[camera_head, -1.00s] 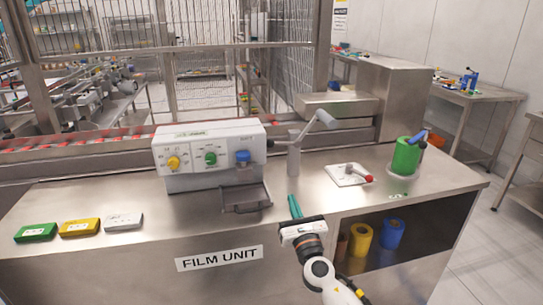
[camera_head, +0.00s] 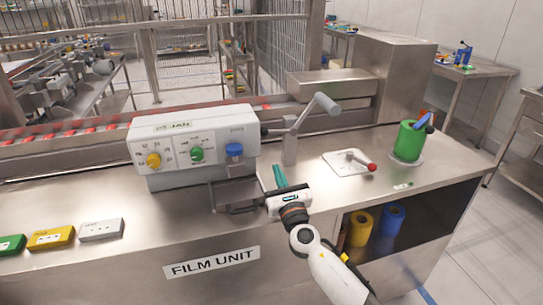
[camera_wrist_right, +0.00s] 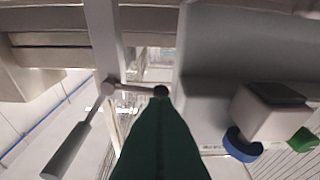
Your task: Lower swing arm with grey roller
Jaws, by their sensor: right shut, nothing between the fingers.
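The swing arm (camera_head: 306,115) is mounted on a metal post (camera_head: 290,151) beside the white control box. It slants up to the right, with its grey roller (camera_head: 327,103) at the raised end. In the right wrist view the grey roller (camera_wrist_right: 66,152) shows at lower left and the arm (camera_wrist_right: 78,92) leads up to its pivot. My right gripper (camera_head: 280,176) is shut and empty, its teal fingers pointing up in front of the post, below the arm and apart from it. The fingers (camera_wrist_right: 160,92) fill the lower middle of the wrist view. My left gripper is not in view.
A control box (camera_head: 194,145) with yellow, green and blue knobs stands left of the post, with a small tray (camera_head: 236,194) in front. A red-handled lever (camera_head: 358,164) and a green roll (camera_head: 408,141) sit to the right. Colored boxes (camera_head: 51,237) lie at the front left.

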